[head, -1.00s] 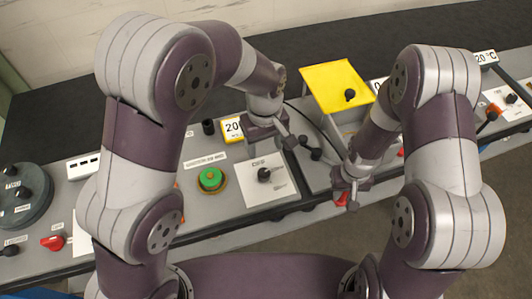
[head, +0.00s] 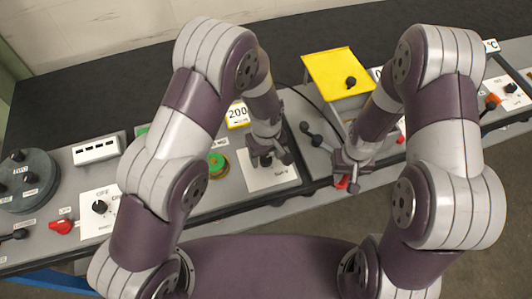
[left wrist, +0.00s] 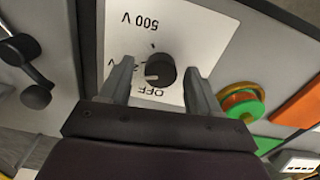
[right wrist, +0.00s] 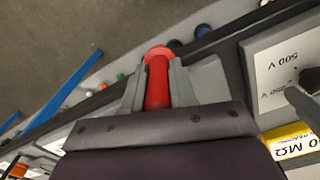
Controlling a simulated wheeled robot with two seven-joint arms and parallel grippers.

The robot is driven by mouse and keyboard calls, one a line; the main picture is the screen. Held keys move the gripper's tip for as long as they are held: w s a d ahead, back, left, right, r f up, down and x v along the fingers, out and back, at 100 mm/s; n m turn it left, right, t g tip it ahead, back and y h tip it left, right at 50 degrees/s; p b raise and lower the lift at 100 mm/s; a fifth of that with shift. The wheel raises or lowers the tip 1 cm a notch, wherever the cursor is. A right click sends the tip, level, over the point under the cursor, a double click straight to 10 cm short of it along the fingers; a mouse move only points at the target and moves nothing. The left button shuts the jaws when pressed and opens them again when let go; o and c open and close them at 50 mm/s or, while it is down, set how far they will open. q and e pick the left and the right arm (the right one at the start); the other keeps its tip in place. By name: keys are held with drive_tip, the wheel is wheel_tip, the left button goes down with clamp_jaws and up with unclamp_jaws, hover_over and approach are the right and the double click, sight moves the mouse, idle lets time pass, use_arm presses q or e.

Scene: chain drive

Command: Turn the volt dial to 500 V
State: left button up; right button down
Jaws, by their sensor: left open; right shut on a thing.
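The volt dial (left wrist: 163,68) is a black knob on a white plate marked OFF, 500 V and a partly covered label, seen in the left wrist view. A pale mark on its rim faces the OFF and covered-label side; I cannot tell its exact setting. My left gripper (left wrist: 158,66) is open, with a finger on each side of the knob. In the head view this gripper (head: 275,160) hides the knob above the white plate (head: 262,182). My right gripper (head: 347,174) is shut on a red handle (right wrist: 157,85) at the panel's front edge.
A green button with a yellow collar (left wrist: 242,104) sits close beside the dial plate. A 200 display (head: 238,115) stands behind it. Black levers (head: 315,138) lie between the two grippers. A yellow-topped box (head: 338,75) stands behind my right gripper.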

use_arm(q)
drive_tip(key=shift+s, duration=0.1)
drive_tip(key=c, duration=1.1)
drive_tip(key=shift+o, duration=0.2)
drive_tip(key=shift+m, duration=0.3)
drive_tip(key=m, duration=1.3)
use_arm(e)
drive_tip(key=shift+f, duration=0.1)
use_arm(q)
drive_tip(key=shift+m, duration=0.3)
drive_tip(key=o, duration=1.1)
drive_tip(key=shift+c, duration=0.2)
